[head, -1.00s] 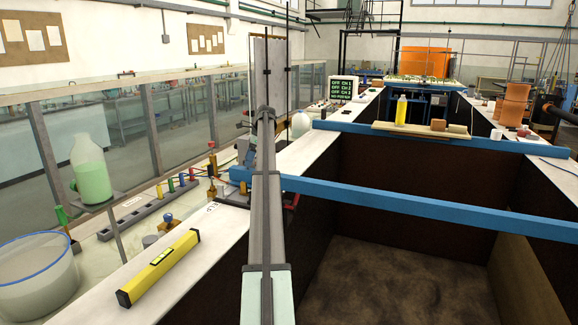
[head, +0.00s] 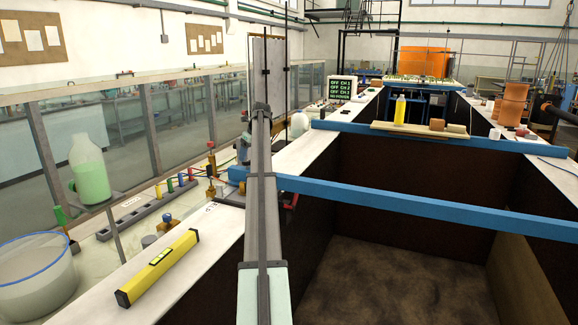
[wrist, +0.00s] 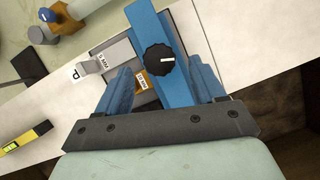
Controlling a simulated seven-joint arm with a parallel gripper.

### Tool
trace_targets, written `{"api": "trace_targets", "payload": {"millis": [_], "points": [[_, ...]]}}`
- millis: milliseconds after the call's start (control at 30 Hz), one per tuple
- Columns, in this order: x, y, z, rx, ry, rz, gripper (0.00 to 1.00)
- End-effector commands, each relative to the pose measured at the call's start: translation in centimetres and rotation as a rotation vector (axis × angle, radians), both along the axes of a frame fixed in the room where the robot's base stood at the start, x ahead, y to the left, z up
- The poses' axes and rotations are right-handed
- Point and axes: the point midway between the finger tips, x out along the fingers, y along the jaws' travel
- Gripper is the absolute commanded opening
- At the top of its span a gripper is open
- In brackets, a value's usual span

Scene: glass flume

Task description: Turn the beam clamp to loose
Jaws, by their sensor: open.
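The beam clamp's round black knob (wrist: 161,59) sits on the blue beam (wrist: 150,25) in the wrist view, with a short white mark on its face. My gripper (wrist: 160,66) is open, its two blue fingers on either side of the knob's near side. In the head view the blue beam (head: 420,204) crosses the tank. My own arm hides the knob there, and my gripper cannot be made out clearly.
Small labelled plates, one grey (wrist: 112,54) and one orange (wrist: 143,80), lie close to the fingers. A yellow level (head: 158,267) rests on the white tank rim (head: 205,238). A second blue beam (head: 460,138) lies farther back. The tank is open to the right.

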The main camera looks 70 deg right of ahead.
Motion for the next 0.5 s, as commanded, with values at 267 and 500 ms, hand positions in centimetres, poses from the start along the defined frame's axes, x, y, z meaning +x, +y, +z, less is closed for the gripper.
{"api": "trace_targets", "payload": {"millis": [267, 500], "points": [[-1.6, 0.4, 4.2, 0.0, -0.001, 0.002, 0.69], [-3.1, 0.8, 7.8, 0.001, 0.0, 0.004, 0.69]]}}
